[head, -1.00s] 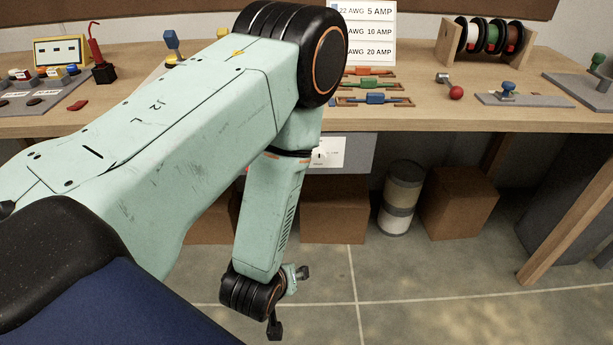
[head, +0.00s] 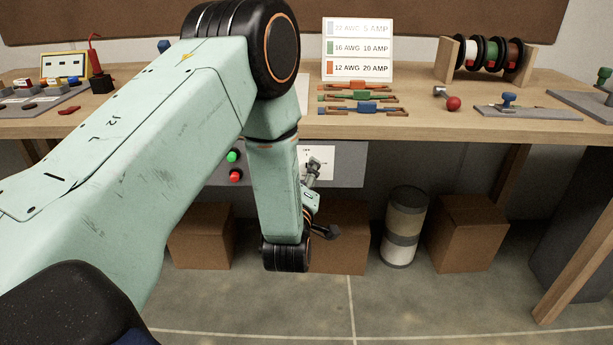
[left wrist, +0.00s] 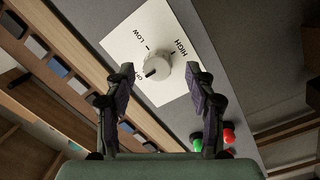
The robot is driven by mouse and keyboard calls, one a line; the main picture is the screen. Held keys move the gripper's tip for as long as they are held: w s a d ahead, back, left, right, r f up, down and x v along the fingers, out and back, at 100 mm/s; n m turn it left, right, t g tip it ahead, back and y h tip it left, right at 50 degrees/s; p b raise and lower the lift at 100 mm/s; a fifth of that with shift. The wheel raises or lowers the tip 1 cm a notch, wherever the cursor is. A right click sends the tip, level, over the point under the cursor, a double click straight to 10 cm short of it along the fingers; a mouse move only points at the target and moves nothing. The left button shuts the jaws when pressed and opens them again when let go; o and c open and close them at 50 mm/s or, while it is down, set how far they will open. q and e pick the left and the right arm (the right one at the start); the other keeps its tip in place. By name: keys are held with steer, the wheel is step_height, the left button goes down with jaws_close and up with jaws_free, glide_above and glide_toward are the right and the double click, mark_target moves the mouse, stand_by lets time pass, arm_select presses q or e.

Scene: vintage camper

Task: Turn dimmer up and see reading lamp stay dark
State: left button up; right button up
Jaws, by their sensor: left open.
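The dimmer is a pale round knob (left wrist: 157,67) on a white plate (left wrist: 122,42) marked OFF, LOW and HIGH, in the left wrist view. Its dark pointer mark faces the OFF side. The plate also shows in the head view (head: 325,172) on the grey panel under the bench; there my gripper hides part of it. My left gripper (left wrist: 160,74) is open, its two fingers on either side of the knob in the picture, with nothing held. In the head view the left gripper (head: 322,200) is in front of the panel. My right gripper and a reading lamp are not seen.
A green button (head: 233,156) and a red button (head: 236,176) sit on the panel left of the plate. The wooden bench top (head: 430,125) overhangs the panel. Cardboard boxes (head: 468,232) and a drum (head: 404,228) stand on the floor below.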

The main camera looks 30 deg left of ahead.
arm_select(q)
steer(key=shift+w+a+r, duration=0.2)
steer(key=shift+w+a, duration=0.05)
steer(key=shift+w, duration=0.3)
steer(key=shift+w+f, duration=0.15)
steer(key=shift+c, duration=1)
steer(key=c, duration=0.9)
jaws_close()
